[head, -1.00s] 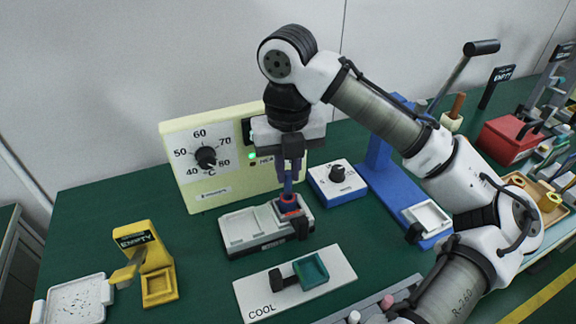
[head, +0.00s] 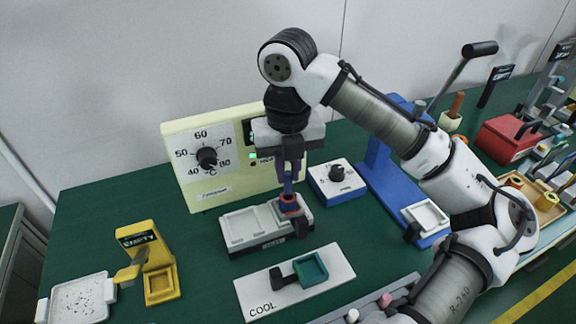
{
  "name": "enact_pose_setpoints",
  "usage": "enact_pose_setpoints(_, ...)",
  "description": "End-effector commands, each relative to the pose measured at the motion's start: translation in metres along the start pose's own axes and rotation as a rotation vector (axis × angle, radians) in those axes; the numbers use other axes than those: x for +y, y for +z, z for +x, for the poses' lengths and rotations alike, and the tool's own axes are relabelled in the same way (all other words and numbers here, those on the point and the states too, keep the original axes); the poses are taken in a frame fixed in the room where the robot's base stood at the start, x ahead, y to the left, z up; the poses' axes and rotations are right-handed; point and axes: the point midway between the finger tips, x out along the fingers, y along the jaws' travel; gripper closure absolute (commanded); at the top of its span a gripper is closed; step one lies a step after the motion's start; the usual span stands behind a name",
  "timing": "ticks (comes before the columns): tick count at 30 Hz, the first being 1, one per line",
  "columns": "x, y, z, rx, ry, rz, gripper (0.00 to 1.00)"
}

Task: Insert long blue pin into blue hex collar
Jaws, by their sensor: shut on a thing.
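My gripper (head: 291,160) points straight down in front of the cream heater box. It is shut on the long blue pin (head: 288,185), which hangs upright below the fingers. The pin's lower end meets the blue hex collar (head: 288,206), which has a reddish ring showing around its top. The collar sits on the right part of the white and grey heating plate (head: 250,228). The pin's lower tip is hidden, so I cannot tell how deep it is in the collar.
The cream heater box (head: 208,183) with its dial stands behind. A blue control box (head: 337,181) and a blue press (head: 395,190) stand to the right. The COOL plate (head: 330,292) with a teal tray lies in front. A yellow stand (head: 160,285) is at the left.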

Motion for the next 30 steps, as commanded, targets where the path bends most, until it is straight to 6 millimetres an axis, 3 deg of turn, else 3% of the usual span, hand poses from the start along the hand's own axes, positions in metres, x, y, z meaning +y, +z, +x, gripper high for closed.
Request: enact_pose_setpoints(30, 0.0, 0.0, 0.01, 0.0, 0.0, 0.0, 1.0)
